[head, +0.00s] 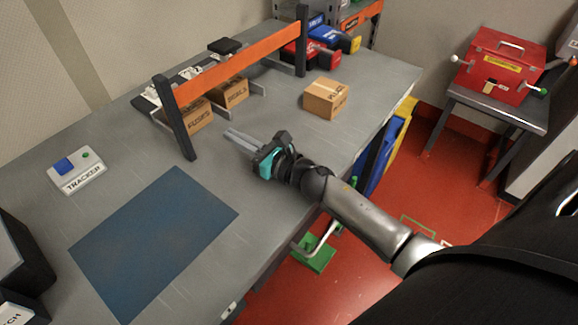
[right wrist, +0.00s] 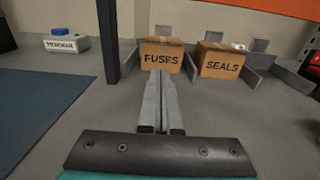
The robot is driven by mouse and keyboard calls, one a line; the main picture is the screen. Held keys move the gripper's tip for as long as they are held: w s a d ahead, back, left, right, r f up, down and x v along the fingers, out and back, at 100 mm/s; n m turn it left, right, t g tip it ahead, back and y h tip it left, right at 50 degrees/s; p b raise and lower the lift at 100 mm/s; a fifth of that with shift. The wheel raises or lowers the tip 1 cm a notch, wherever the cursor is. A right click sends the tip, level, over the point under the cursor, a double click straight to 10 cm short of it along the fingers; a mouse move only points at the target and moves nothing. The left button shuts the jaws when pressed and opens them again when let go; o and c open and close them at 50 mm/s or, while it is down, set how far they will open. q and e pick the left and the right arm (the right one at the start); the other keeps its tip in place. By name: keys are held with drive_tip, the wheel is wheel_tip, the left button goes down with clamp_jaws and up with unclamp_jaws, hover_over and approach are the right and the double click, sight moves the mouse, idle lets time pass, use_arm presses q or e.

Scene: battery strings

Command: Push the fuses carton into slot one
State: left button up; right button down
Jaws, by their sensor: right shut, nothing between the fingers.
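The fuses carton (head: 198,120) is a brown box with its label facing me, standing between low grey dividers under the orange beam. In the right wrist view the fuses carton (right wrist: 160,55) is straight ahead of my fingers. My right gripper (head: 228,133) is shut and empty, low over the bench, pointing at the carton's front. A short gap seems to separate the fingertips from the carton in the head view; contact is not clear in the wrist view (right wrist: 163,75). My left gripper is not in view.
The seals carton (head: 232,92) stands in the neighbouring lane. A dark post (head: 175,118) rises left of the fuses carton. Another carton (head: 326,98) sits on open bench to the right. A tracker box (head: 77,171) and blue mat (head: 155,240) lie left.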

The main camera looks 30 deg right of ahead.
drive_tip(key=v, duration=1.2)
drive_tip(key=shift+s+f+b, duration=0.15)
drive_tip(key=shift+b, duration=0.25)
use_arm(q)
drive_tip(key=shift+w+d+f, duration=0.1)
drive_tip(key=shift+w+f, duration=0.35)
use_arm(e)
drive_tip(key=shift+v, duration=0.9)
